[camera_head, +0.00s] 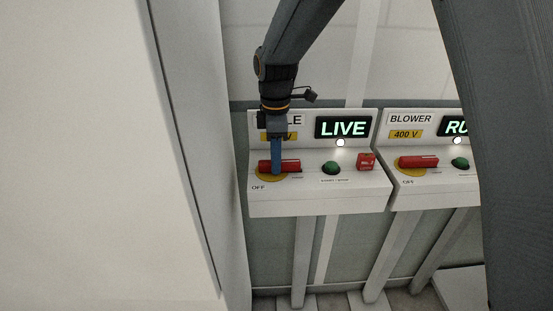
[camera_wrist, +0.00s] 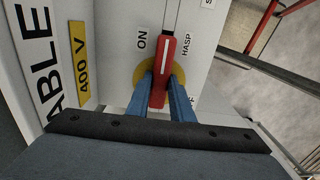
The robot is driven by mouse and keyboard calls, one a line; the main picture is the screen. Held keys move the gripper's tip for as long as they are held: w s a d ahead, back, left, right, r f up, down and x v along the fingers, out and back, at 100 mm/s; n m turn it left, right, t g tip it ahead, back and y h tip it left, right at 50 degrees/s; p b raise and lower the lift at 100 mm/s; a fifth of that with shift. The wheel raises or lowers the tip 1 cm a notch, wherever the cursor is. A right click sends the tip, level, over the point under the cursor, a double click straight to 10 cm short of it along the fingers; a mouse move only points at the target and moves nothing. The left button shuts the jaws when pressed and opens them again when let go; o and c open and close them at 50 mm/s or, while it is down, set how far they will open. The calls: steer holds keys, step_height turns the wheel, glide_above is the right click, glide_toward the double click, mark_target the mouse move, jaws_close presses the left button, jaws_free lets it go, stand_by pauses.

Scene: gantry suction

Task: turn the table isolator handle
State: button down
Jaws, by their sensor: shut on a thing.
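The table isolator handle (camera_head: 292,165) is a red bar on a round yellow plate (camera_head: 262,175). It sits on the left white panel, labelled "...LE", whose display (camera_head: 343,128) reads LIVE. In the wrist view the red handle (camera_wrist: 170,55) points toward the side between the ON and HASP labels. My gripper (camera_head: 276,172) reaches down from above. Its blue fingers (camera_wrist: 163,92) lie on both sides of the handle and are shut on it. The fingers hide part of the handle and plate in the head view.
A green button (camera_head: 332,168) and a red padlock-like block (camera_head: 366,161) sit right of the handle. The blower panel (camera_head: 436,185) with its own red handle (camera_head: 418,162) stands to the right. A pale wall or cabinet (camera_head: 190,130) rises close on the left.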

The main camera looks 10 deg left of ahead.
steer(key=shift+a+r, duration=0.1)
steer(key=shift+r, duration=0.05)
steer(key=c, duration=1.6)
jaws_free()
steer(key=shift+o, duration=0.2)
steer(key=shift+r+b, duration=1.15)
steer(key=shift+r, duration=2.7)
